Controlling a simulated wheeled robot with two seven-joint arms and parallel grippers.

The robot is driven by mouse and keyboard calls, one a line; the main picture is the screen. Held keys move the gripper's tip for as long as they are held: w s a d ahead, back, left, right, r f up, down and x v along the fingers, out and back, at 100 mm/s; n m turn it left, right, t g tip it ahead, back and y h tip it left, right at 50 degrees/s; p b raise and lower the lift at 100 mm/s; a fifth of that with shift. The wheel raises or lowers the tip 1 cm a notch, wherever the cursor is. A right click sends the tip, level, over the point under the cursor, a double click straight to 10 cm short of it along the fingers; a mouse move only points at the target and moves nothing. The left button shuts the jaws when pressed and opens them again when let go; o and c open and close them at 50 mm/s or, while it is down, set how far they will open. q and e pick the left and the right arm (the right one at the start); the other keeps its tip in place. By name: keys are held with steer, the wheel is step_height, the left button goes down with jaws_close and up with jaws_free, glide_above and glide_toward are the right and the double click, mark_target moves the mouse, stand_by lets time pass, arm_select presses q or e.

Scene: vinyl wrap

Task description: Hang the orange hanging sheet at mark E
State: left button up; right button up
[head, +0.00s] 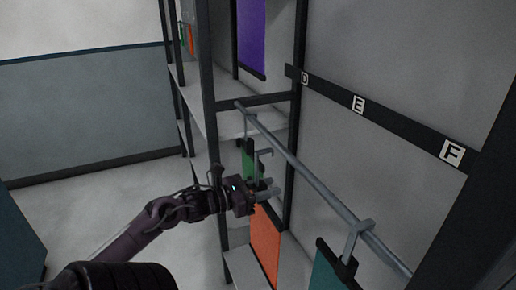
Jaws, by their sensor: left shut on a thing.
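The orange hanging sheet (265,243) hangs below my left gripper (266,190), which is shut on its upper part. A grey hook (264,156) rises above the jaws, on the left side of the grey rail (310,178); I cannot tell whether it touches the rail. Mark E (358,104) is a white plate on a dark strip on the wall behind the rail, between mark D (305,79) and mark F (453,151). My right gripper is not in view.
A teal sheet (326,272) hangs by a hook (354,236) at the near part of the rail. A green sheet (248,161) is at the far part, partly behind my gripper. A purple sheet (252,35) hangs higher up. A dark post (208,80) stands left of the rail.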

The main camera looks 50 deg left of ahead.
arm_select(q)
steer(key=f+b+x, duration=0.1)
steer(key=b+x, duration=0.2)
steer(key=x, duration=0.4)
stand_by(0.5)
steer(key=shift+w+f, duration=0.15)
steer(key=shift+f, duration=0.05)
steer(key=shift+d, duration=0.1)
steer(key=o, duration=1.2)
